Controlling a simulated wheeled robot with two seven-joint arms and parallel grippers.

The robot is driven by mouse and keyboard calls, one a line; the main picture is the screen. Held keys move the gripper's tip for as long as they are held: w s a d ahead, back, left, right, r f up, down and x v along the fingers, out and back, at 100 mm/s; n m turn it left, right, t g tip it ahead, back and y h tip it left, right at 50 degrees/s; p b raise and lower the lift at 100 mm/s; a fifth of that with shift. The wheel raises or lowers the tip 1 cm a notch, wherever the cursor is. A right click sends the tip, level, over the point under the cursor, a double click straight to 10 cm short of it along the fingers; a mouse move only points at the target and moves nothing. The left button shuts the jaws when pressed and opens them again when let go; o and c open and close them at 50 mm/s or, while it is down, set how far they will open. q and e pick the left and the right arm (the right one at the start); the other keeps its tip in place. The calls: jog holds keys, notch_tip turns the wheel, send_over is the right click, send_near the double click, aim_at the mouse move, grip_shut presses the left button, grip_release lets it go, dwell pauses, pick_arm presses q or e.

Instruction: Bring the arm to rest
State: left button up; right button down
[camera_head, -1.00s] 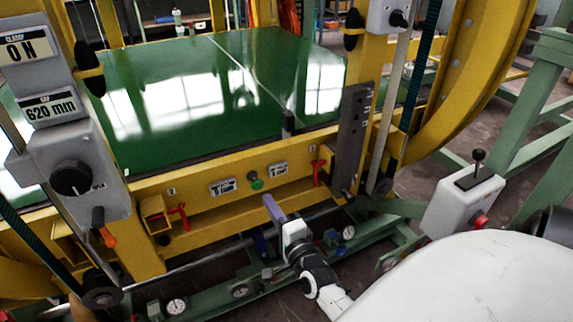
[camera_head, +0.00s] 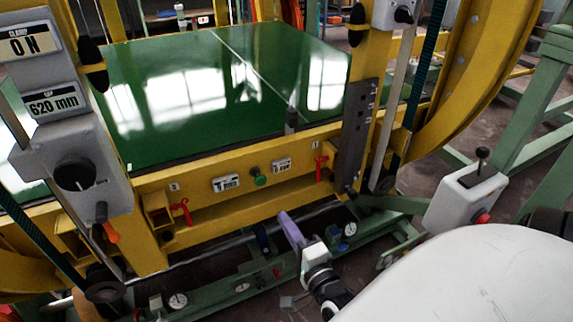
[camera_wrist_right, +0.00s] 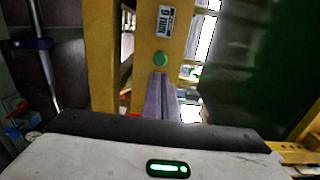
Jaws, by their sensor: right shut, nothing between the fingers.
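My right arm comes in from the lower right in the head view. My right gripper (camera_head: 285,217) has purple fingers, shut and empty. It appears in front of and below the yellow beam of the ring inverter, lower in the picture than the green button (camera_head: 260,180). In the right wrist view the shut purple fingers (camera_wrist_right: 162,82) point toward the green button (camera_wrist_right: 161,59), which appears just beyond their tips. I cannot tell the exact gap. My left gripper is not in view.
The yellow frame (camera_head: 220,203) holds a green panel (camera_head: 200,120). Red levers (camera_head: 181,209) sit along the beam. A green lower rail with gauges (camera_head: 178,300) runs below the arm. A grey-white control box (camera_head: 463,199) with a joystick stands at right. A knob panel (camera_head: 75,175) is at left.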

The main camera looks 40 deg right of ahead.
dwell(0.4)
jog(key=s+a+f+n+g+y, duration=0.4)
jog(key=s+a+f+n, duration=0.2)
jog(key=a+n, duration=0.4)
jog(key=s+a+f+n+g+y, duration=0.3)
jog(key=s+a+f+n, duration=0.4)
jog(key=n, duration=0.6)
jog(key=s+a+g, duration=0.1)
jog(key=a, duration=0.1)
jog(key=shift+a+n+g+y+p, duration=0.3)
jog(key=shift+a+y+p, duration=0.05)
jog(key=shift+y+p, duration=0.05)
jog(key=shift+s+d, duration=0.1)
